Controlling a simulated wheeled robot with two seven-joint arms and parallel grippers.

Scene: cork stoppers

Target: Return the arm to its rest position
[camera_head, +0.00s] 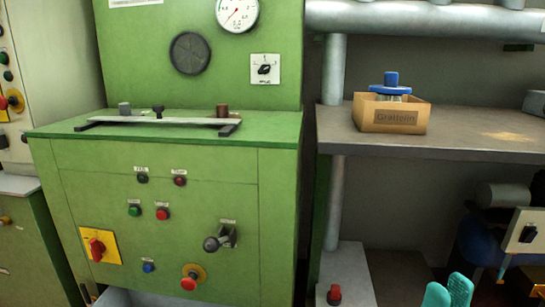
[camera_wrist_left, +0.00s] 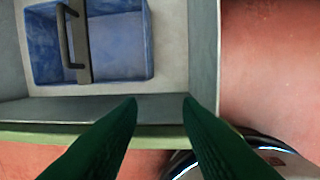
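My right gripper (camera_head: 448,291) shows at the bottom right of the head view as two teal fingertips side by side. They stand in front of and below the grey shelf, and nothing shows held at their tips. From this angle I cannot tell whether they are apart. My left gripper (camera_wrist_left: 159,101) shows only in the left wrist view. Its two dark green fingers are apart, with nothing between them. A brown stopper (camera_head: 222,111), a black stopper (camera_head: 158,111) and a grey stopper (camera_head: 124,108) are at a pale bar (camera_head: 185,121) on the green cabinet.
The green cabinet (camera_head: 200,162) fills the left middle. Below my left gripper are a blue bin (camera_wrist_left: 118,45) in a grey tray and red floor (camera_wrist_left: 270,60).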

